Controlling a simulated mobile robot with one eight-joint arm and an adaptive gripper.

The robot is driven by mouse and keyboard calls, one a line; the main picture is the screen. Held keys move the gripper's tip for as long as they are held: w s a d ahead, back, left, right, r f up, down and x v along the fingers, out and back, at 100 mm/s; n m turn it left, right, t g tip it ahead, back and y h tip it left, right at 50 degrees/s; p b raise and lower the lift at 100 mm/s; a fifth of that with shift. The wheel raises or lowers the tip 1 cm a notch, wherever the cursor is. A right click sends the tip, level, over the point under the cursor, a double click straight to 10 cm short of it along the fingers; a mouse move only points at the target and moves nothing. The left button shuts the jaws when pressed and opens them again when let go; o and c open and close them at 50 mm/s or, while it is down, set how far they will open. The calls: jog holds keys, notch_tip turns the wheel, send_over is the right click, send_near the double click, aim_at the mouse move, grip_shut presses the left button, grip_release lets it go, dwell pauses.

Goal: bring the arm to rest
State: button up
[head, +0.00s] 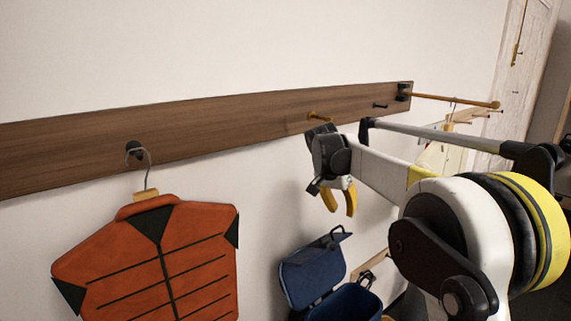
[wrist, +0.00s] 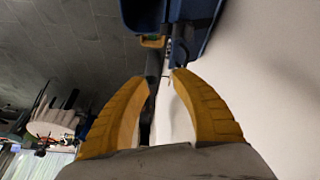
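My gripper (head: 342,212) hangs in front of the white wall in the head view, just below the wooden rail, with its yellow fingers pointing down. The curved fingers also show in the wrist view (wrist: 163,77), with a gap between their tips and nothing held there. My arm reaches in from the right of the head view.
A brown wooden rail (head: 230,120) with pegs runs along the wall. An orange jacket (head: 150,262) hangs from it at left. An open blue case (head: 312,270) is below my gripper; blue also shows in the wrist view (wrist: 200,25). A white door (head: 512,75) is at right.

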jog(key=s+d+n+t+y+b, duration=0.2)
jog(key=s+n+b, duration=0.2)
jog(key=s, duration=1.5)
jog(key=s+f+n+t+y+b, duration=0.1)
jog(key=s+f+b, duration=0.1)
jog(key=s+f, duration=0.4)
jog(key=s+a+f+n+b, duration=0.1)
jog(key=s+f, duration=0.5)
jog(key=s, duration=0.8)
jog(key=shift+f+n+t+y+b, duration=0.35)
jog(key=shift+f+n+t+y, duration=0.05)
jog(key=shift+n, duration=0.2)
